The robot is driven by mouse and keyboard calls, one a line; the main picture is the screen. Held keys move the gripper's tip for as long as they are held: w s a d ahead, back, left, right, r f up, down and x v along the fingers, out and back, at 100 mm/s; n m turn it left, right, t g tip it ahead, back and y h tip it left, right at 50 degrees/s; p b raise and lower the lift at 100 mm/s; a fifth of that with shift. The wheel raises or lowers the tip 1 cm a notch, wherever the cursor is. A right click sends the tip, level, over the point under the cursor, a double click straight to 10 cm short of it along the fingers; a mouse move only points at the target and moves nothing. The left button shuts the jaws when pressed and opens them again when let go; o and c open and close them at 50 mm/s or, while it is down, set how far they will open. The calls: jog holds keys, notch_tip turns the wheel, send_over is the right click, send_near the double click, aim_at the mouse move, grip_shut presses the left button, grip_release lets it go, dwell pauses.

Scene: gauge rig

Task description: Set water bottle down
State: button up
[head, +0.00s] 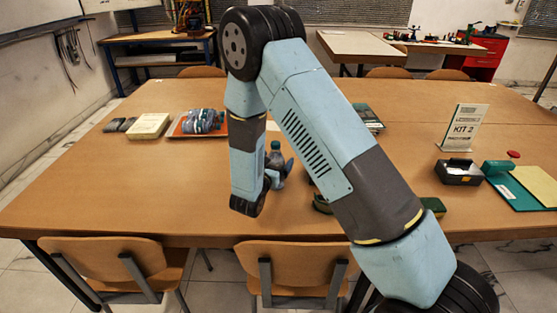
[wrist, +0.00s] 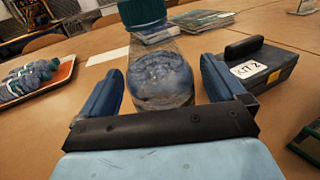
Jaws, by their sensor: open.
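The water bottle (wrist: 160,78) is clear with a teal cap and stands upright on the wooden table (wrist: 95,55) in the wrist view. My gripper (wrist: 161,68) is open, with one blue finger on each side of the bottle and visible gaps between them. The bottle's lower part is hidden behind the gripper body. In the head view, the bottle's teal cap (head: 275,145) shows beside my arm, and my gripper (head: 278,166) is around the bottle, partly hidden by the arm.
A dark case (wrist: 262,68) labelled KIT 2 lies just right of the gripper. The front left table is clear.

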jog(key=v, duration=1)
jog(key=shift+s, duration=0.25)
jog(key=s+d+r+m+g+h, duration=0.3)
jog(key=d+r+m+g, duration=0.5)
jog(key=d, duration=0.3)
jog(key=s+d+r+m+g+h, duration=0.2)
jog(key=s+d+r+m+g, duration=0.25)
jog(key=d+r+m, duration=0.5)
jog(key=s+d+r+m+t+y, duration=0.1)
jog(key=s+d+r+m+y, duration=0.1)
jog(key=s+r+m+y, duration=0.4)
jog(key=s+d+r+m+y, duration=0.3)
jog(key=s+r+m+y, duration=0.3)
jog(key=s, duration=0.5)
jog(key=shift+r+m+t, duration=0.35)
jog(key=shift+r+m, duration=0.4)
jog(key=shift+r, duration=0.25)
jog(key=shift+d, duration=0.1)
